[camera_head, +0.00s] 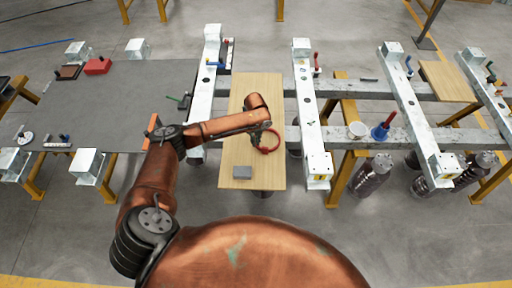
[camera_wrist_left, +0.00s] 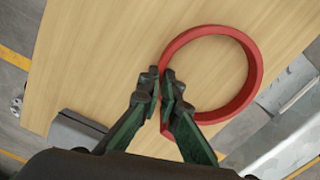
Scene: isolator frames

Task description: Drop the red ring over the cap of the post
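The red ring (camera_head: 268,150) is at my left gripper (camera_head: 262,128), over the pale wooden board (camera_head: 262,95). In the left wrist view, the fingers of my left gripper (camera_wrist_left: 166,98) are closed on the near left side of the red ring (camera_wrist_left: 256,72), and the rest of the ring sticks out to the upper right. I cannot tell whether the ring touches the board. My right gripper is not in view.
A grey block (camera_head: 243,172) lies on the board's near end; it also shows in the left wrist view (camera_wrist_left: 78,130). Pale metal beams (camera_head: 312,130) flank the board. A white round piece (camera_head: 357,130) is beside the blue cone. A grey table (camera_head: 130,100) lies left.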

